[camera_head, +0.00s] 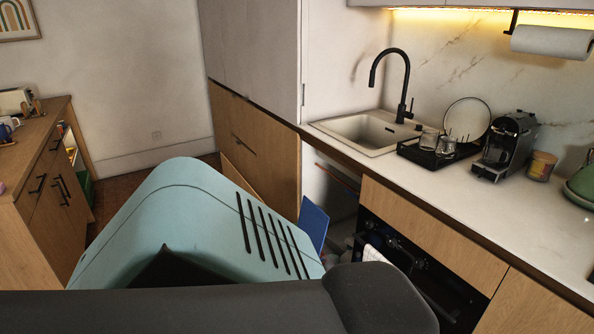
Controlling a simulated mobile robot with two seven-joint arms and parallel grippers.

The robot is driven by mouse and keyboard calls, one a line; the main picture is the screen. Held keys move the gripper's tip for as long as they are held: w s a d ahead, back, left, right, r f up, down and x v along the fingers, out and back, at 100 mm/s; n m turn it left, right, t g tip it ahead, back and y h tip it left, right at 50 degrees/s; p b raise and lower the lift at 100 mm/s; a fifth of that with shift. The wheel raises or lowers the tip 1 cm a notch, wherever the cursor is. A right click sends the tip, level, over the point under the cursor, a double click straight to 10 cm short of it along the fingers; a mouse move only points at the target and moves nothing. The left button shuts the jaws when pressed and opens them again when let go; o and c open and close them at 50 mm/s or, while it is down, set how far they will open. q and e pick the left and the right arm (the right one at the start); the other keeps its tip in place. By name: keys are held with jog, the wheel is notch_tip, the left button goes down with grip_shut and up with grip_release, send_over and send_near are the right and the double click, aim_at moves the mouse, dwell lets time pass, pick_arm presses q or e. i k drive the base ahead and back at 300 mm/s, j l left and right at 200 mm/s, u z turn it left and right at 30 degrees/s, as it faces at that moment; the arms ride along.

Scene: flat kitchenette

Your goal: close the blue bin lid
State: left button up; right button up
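A flat blue panel (313,222), which looks like the bin lid, stands steeply tilted beside the open space under the sink counter. Its lower part and the bin body below it are hidden behind my own body, which fills the lower middle of the view. I cannot tell how the panel is joined to the bin. Neither of my grippers shows; only a dark link of mine crosses the bottom edge.
A wooden front (238,178) juts out of the cabinet row near the blue panel. An oven (400,262) with a white towel (375,254) is to its right. The counter (455,190) holds a dish rack (425,155) and coffee machine (507,146). A wooden sideboard (45,195) stands left.

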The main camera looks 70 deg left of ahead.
aim_at(313, 220)
jog(key=u, duration=2.45)
jog(key=i+l+u, duration=0.2)
jog(key=i, duration=0.35)
jog(key=i+u, duration=0.25)
jog(key=i, duration=0.3)
jog(key=i+l+u, duration=0.2)
jog(key=i+l, duration=0.15)
jog(key=i, duration=0.15)
jog(key=i+l+u, duration=0.25)
jog(key=i+l, duration=0.1)
jog(key=i, duration=0.15)
